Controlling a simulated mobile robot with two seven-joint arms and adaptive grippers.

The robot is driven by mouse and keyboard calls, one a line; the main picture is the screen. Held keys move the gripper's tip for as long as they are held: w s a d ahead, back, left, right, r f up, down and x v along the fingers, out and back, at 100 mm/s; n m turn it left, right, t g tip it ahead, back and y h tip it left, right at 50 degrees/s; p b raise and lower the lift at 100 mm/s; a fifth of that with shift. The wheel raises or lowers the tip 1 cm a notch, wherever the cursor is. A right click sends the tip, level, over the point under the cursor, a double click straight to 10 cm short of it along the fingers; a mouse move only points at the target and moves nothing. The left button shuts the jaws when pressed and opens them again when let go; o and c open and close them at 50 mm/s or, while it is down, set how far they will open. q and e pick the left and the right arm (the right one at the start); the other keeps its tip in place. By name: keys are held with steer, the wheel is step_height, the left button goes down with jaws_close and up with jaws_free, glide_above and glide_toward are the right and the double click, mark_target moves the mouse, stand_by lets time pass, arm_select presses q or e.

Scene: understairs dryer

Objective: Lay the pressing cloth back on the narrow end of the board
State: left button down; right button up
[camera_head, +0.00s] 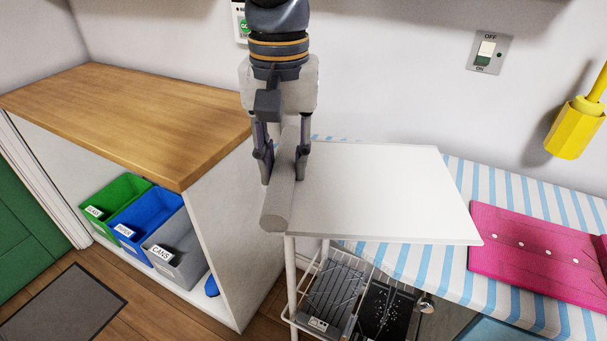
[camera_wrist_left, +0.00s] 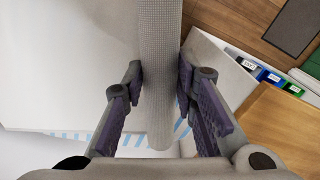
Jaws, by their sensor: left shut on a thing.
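A pale grey woven roll (camera_head: 276,208), which looks like the rolled part of the pressing cloth, lies along the left edge of a flat white sheet (camera_head: 380,190). I cannot tell whether roll and sheet are joined. The sheet lies over the blue-and-white striped board (camera_head: 572,208). My left gripper (camera_head: 285,178) points down, its fingers shut on either side of the roll. In the left wrist view the roll (camera_wrist_left: 160,60) passes between both fingers, with the sheet (camera_wrist_left: 70,70) to its left. My right gripper is not in view.
A wooden-topped cabinet (camera_head: 130,105) stands at the left, with green, blue and grey bins below. A pink folded garment (camera_head: 530,245) lies on the board at the right. A wire basket (camera_head: 350,295) hangs beneath the board. A yellow object (camera_head: 575,125) is at the wall.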

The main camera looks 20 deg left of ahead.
mark_target(286, 136)
arm_select(q)
steer(key=w+a+f, duration=0.1)
steer(key=w, duration=0.1)
steer(key=w+a+f, duration=0.1)
steer(key=w, duration=0.1)
steer(key=w+f, duration=0.1)
steer(key=w, duration=0.1)
steer(key=shift+a+f+b, duration=0.15)
steer(key=shift+a+b, duration=0.15)
steer(key=shift+a, duration=0.1)
steer(key=w+a+f, duration=0.1)
steer(key=f, duration=0.1)
steer(key=w+a+f+b, duration=0.1)
steer(key=w+f, duration=0.1)
steer(key=w+a+f, duration=0.1)
steer(key=w, duration=0.1)
steer(key=shift+f+b, duration=0.3)
steer(key=shift+f, duration=0.1)
steer(key=f, duration=0.3)
steer(key=shift+w+a+f, duration=0.2)
steer(key=shift+w+f, duration=0.05)
steer(key=shift+r, duration=0.1)
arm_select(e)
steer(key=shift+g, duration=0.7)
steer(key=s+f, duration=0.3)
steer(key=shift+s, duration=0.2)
arm_select(q)
steer(key=c, duration=1.3)
jaws_free()
